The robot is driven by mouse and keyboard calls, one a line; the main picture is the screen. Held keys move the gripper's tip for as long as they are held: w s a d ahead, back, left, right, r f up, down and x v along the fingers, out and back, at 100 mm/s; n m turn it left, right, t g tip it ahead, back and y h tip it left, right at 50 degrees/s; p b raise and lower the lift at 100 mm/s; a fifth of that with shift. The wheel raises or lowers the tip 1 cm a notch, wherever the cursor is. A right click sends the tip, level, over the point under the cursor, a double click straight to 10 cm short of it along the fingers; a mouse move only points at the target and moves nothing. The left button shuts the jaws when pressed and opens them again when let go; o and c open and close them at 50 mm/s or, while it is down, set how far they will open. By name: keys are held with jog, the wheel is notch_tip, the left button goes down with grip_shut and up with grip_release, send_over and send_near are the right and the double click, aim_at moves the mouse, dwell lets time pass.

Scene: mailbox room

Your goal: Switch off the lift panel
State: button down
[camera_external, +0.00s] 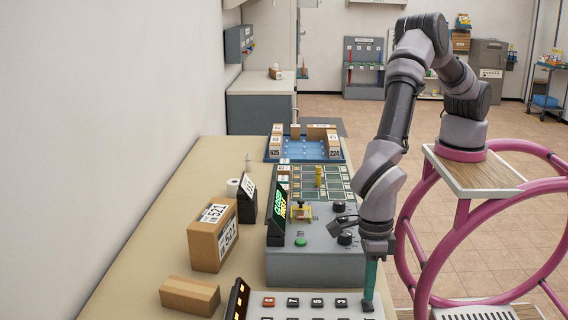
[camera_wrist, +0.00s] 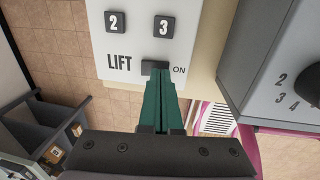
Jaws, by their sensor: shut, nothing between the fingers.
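The lift panel (camera_external: 330,313) is a pale board at the front of the table, with a row of dark buttons. In the wrist view the lift panel (camera_wrist: 138,45) shows keys 2 and 3, the word LIFT, and a small black switch (camera_wrist: 155,66) beside the word ON. My gripper (camera_external: 369,302) points down at the panel's right end, green fingers together and empty. In the wrist view my gripper's tips (camera_wrist: 157,82) are right at the switch and partly cover it. I cannot tell whether they touch it or which way it is set.
A grey console (camera_external: 315,262) with dark knobs, a green button and a lit display stands just behind the panel. A dark display (camera_external: 237,300) with orange lights stands at the panel's left. Cardboard boxes (camera_external: 212,240) (camera_external: 190,295) sit left. A pink-railed frame (camera_external: 410,225) is right.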

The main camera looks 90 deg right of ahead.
notch_tip(320, 180, up, 13)
jog(key=d, duration=0.1)
jog(key=shift+d, duration=0.15)
jog(key=shift+w+a+r, duration=0.1)
jog(key=shift+a+r, duration=0.1)
jog(key=shift+a, duration=0.5)
jog(key=f, duration=0.4)
jog(key=a+f, duration=0.1)
jog(key=f, duration=0.9)
jog(key=shift+a, duration=0.35)
